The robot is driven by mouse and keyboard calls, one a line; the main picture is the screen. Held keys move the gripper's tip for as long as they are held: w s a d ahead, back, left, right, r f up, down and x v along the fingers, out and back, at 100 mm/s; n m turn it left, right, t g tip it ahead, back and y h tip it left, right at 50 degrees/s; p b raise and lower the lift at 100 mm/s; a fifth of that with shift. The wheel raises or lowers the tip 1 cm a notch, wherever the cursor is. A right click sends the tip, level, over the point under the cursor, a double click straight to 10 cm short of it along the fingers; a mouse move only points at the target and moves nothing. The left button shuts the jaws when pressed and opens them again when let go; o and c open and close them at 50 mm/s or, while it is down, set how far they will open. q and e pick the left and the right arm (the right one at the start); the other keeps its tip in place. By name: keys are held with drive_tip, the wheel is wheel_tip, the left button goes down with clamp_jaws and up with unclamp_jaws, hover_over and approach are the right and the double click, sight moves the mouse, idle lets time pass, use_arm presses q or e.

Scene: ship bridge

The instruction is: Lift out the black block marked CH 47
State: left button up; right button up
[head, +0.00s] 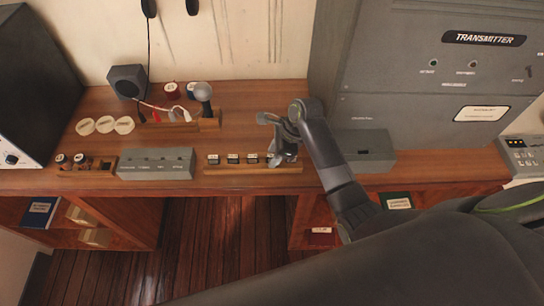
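A row of small black blocks with pale labels stands in a low wooden rack (240,170) near the desk's front edge. Three show clearly: the left block (213,159), the middle block (233,158) and the block to its right (252,158). The labels are too small to read, so I cannot tell which is CH 47. My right gripper (280,155) is at the right end of the rack and covers what stands there. I cannot tell whether its fingers are apart or hold a block. My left gripper is out of view.
A grey box with switches (155,163) stands left of the rack, another grey box (367,150) right of it. Behind is a wooden stand with a knobbed handle (203,95). The tall transmitter cabinet (430,80) rises at the back right. Bare desk lies between.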

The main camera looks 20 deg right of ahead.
drive_tip(key=shift+c, duration=0.4)
clamp_jaws()
wheel_tip(320, 180, up, 10)
drive_tip(key=b, duration=0.2)
idle(0.4)
